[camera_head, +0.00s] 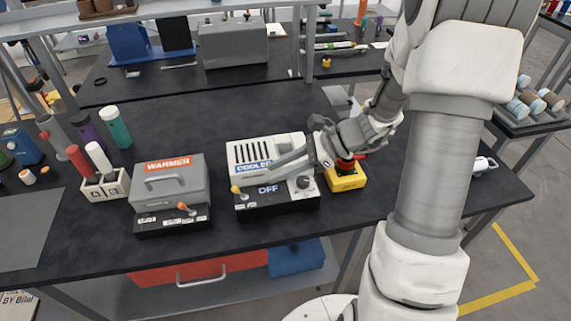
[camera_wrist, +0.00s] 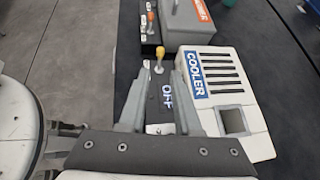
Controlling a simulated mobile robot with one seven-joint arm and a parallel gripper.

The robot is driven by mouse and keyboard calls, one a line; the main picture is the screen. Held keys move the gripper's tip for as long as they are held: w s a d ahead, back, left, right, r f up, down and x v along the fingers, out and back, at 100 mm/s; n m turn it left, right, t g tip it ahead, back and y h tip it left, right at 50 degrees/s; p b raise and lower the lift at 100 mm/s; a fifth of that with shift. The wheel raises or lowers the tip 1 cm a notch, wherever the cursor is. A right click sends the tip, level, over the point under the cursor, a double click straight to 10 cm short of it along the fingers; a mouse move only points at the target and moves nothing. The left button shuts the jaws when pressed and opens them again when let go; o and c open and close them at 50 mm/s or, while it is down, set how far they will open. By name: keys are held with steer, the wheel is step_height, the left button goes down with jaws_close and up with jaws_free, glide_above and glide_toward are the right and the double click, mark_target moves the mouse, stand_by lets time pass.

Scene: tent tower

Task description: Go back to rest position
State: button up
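My gripper (camera_head: 279,164) is over the cooler (camera_head: 240,150), a white box with dark slots on a black base marked OFF. In the wrist view my gripper (camera_wrist: 160,78) has its two fingers apart with nothing between them. The cooler (camera_wrist: 228,100) lies below and beside the right finger there. A lever with a yellow knob (camera_wrist: 158,56) shows just beyond the fingertips. I cannot tell whether a finger touches the cooler. My arm comes down from the upper right in the head view.
A grey warmer (camera_head: 168,180) stands left of the cooler. A yellow box with a red button (camera_head: 346,178) stands close to its right. A rack with tubes (camera_head: 104,186) is farther left. The black table (camera_head: 250,232) has a clear front strip; shelves stand behind.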

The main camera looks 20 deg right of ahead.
steer(key=shift+v, duration=0.85)
steer(key=s+d+r+n+t+h, duration=0.1)
steer(key=s+r+n+t+h, duration=0.2)
steer(key=s+r+n+h, duration=0.8)
steer(key=shift+s+r+n, duration=2.15)
steer(key=shift+s+n, duration=0.35)
steer(key=shift+n, duration=1.9)
